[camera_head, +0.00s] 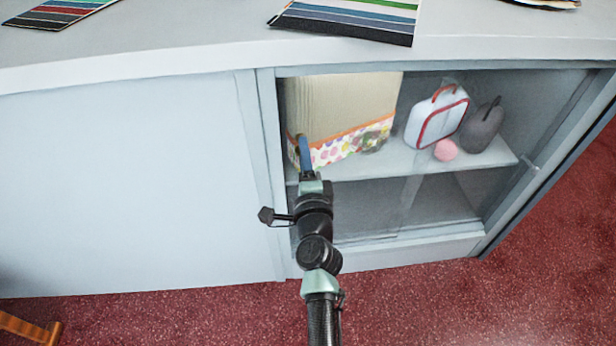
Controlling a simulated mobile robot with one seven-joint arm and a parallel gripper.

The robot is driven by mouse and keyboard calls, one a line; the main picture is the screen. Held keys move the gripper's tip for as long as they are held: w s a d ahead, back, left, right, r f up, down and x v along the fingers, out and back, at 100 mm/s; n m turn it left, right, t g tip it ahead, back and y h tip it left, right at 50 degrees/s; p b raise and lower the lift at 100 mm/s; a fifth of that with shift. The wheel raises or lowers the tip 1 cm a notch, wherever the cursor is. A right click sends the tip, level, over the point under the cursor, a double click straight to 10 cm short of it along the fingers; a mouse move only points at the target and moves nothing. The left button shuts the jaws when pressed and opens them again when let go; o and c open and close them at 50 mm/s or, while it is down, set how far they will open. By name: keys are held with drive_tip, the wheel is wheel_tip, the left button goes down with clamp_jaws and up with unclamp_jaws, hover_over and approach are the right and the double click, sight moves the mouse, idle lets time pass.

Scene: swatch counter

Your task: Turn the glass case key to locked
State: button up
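The glass case (410,215) is built into the front of the counter, with see-through panels in a pale frame. My gripper (302,140) is up at the left part of the glass, near the frame's left upright. It shows as a narrow blue and dark shape, seen from behind. I cannot tell whether its fingers are open or shut, or whether it touches the glass. I cannot make out the key; the gripper may be hiding it.
A patterned box (345,105), a white case with red trim (437,117), a pink ball (445,150) and a dark grey bag (482,126) are on the shelf behind the glass. Swatch boards (350,20) lie on the countertop (170,45). Red carpet (420,305) in front looks clear.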

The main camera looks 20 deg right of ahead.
drive_tip(key=p+v, duration=0.2)
drive_tip(key=v, duration=1)
drive_tip(key=shift+w+r, duration=0.15)
drive_tip(key=shift+r, duration=0.05)
drive_tip(key=w+a+r+n+t+y, duration=0.15)
drive_tip(key=a+r+n, duration=0.3)
drive_tip(key=r, duration=0.65)
drive_tip(key=w+a+r+n+t+y, duration=0.1)
drive_tip(key=a+r+n+t+y, duration=0.25)
drive_tip(key=r, duration=0.85)
drive_tip(key=w+a+r+n+t+y, duration=0.1)
drive_tip(key=a+r+n, duration=0.4)
drive_tip(key=r, duration=0.6)
drive_tip(key=s+a+r+n+t, duration=0.1)
drive_tip(key=s+r+n+t, duration=0.1)
drive_tip(key=s+r+n, duration=0.5)
drive_tip(key=s+a+r+n+t, duration=0.15)
drive_tip(key=s+r, duration=0.35)
drive_tip(key=r, duration=0.7)
wheel_tip(320, 180, up, 29)
drive_tip(key=h+p, duration=0.1)
drive_tip(key=p, duration=2.8)
drive_tip(key=shift+s+r, duration=0.15)
drive_tip(key=shift+s, duration=0.3)
drive_tip(key=shift+a+t, duration=0.2)
drive_tip(key=shift+t, duration=0.05)
